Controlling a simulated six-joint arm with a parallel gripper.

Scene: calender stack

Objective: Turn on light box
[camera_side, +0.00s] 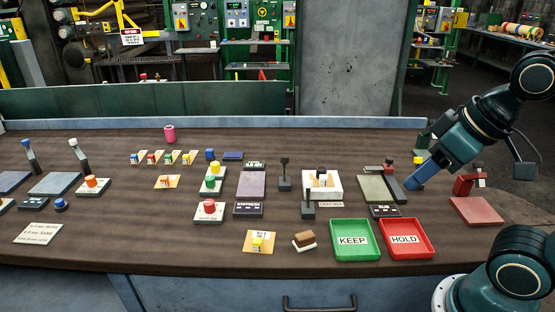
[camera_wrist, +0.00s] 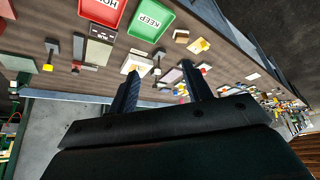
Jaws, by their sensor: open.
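The light box (camera_side: 335,188) is a white, square-topped box in the middle of the table, with a small dark and white piece and some orange on top. A dark label reading LIGHT BOX is at its front edge. A dark upright lever (camera_side: 308,208) stands at its front left. In the side view my blue-ended arm reaches in from the right, well right of the light box. Its fingertips are hard to make out there.
A green KEEP tray (camera_side: 355,254) and a red HOLD tray (camera_side: 407,254) lie at the front. Another dark lever (camera_side: 284,180) stands left of the box. A grey-green plate (camera_side: 374,188) lies between box and arm. Bare tabletop lies around the brown-white block (camera_side: 304,241).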

